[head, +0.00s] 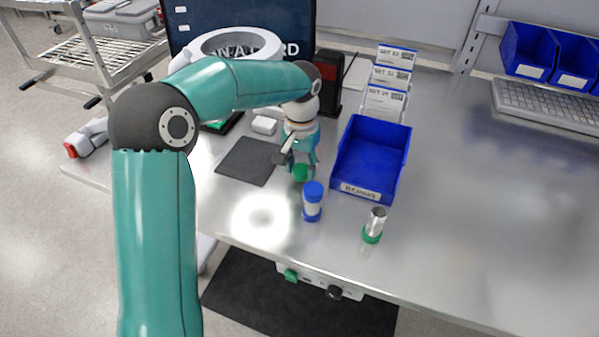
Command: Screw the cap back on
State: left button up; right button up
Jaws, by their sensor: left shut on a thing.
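I cannot tell whether the cap touches the bench. The blue-topped container stands upright on the bench. A silver metal cylinder with a green base (375,225) stands to its right, near the front edge. My right gripper is not in view.
A blue open bin (345,185) stands right of the gripper. Behind it are label cards (385,103). A dark mat (247,161) lies left of the gripper. A keyboard (550,107) and blue bins (532,50) are at the back right. The right front bench is clear.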

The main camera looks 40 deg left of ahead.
aim_at(301, 169)
pick_arm(q)
notch_tip(301, 169, up, 8)
jog(key=shift+f, duration=0.1)
dwell(0.4)
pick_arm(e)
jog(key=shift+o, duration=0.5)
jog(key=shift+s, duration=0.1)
